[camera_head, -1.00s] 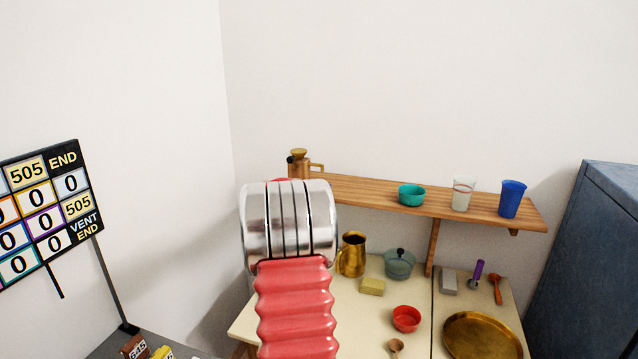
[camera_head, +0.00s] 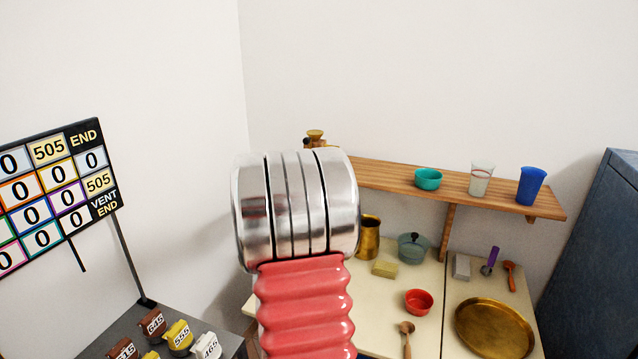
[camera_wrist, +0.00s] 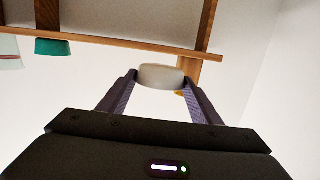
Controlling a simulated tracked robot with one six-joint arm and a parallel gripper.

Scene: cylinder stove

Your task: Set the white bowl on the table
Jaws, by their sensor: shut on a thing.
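In the wrist view, my gripper (camera_wrist: 160,88) is shut on the white bowl (camera_wrist: 161,77), with one dark finger at each side of it. In the head view the bowl and my fingers are hidden behind my own arm. The cream table (camera_head: 345,314) is at the lower right in the head view, partly covered by my arm.
On the table are a brass pitcher (camera_head: 369,238), a grey-green pot (camera_head: 412,247), a yellow sponge (camera_head: 385,269), a red bowl (camera_head: 419,301), a wooden spoon (camera_head: 407,335) and a brass tray (camera_head: 494,328). A wooden shelf (camera_head: 452,190) above carries a teal bowl (camera_head: 428,179) and cups.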

